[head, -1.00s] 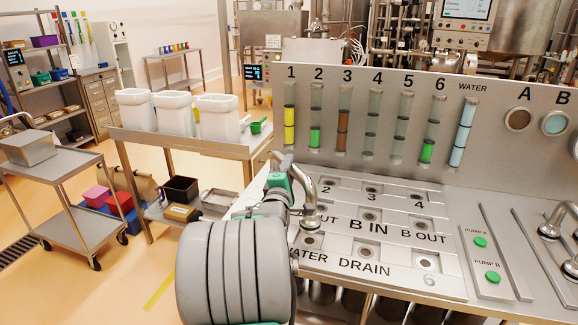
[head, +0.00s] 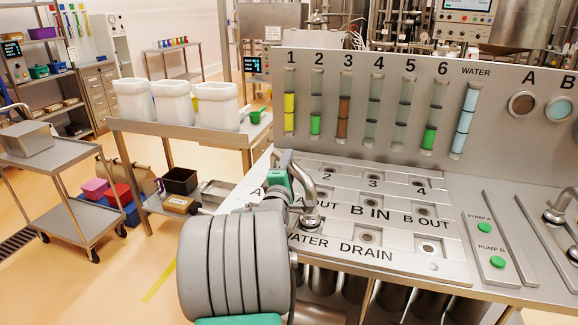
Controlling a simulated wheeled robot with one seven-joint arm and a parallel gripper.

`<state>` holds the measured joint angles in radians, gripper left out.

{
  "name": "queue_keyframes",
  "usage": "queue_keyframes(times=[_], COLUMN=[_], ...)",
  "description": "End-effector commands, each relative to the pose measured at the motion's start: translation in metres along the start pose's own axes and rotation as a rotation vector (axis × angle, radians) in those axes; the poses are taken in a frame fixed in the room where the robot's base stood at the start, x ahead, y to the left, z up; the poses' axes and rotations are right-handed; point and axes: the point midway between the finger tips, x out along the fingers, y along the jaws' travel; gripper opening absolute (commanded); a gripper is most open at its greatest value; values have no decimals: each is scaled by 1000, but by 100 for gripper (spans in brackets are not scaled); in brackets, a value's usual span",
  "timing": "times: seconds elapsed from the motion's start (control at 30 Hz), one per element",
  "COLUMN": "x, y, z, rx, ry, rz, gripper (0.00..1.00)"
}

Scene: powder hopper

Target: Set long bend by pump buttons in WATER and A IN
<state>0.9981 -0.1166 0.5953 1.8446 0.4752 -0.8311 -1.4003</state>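A curved steel bend (head: 307,180) arches over the left side of the port panel (head: 345,232), with one flanged foot near the A OUT label. My gripper (head: 280,178), with green parts, is at the bend's left side and appears shut on it. My grey wrist hides its fingertips and the bend's other end. Another steel bend (head: 562,205) stands at the right edge near the pump buttons (head: 490,245), partly cut off. The WATER label (head: 306,243) is partly behind my arm. The label A IN is largely hidden, with only an A showing left of my gripper.
An upright board (head: 420,130) with sight tubes and round A and B windows rises behind the panel. Metal rails (head: 510,245) flank the pump buttons. A table with white tubs (head: 210,105) stands left. Open floor lies left of my arm.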

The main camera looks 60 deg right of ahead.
Motion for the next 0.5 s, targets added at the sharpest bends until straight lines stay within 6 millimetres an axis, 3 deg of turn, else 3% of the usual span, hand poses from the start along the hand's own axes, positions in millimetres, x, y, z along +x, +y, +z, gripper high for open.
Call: queue_keyframes(times=[0.13,0.37,0.5], x=[0,-2,-17], y=[-1,-5,-4], z=[0,-1,-1], rx=[0,-1,0], ry=[0,2,3], rz=[-2,-10,-7], gripper=[54,54,54])
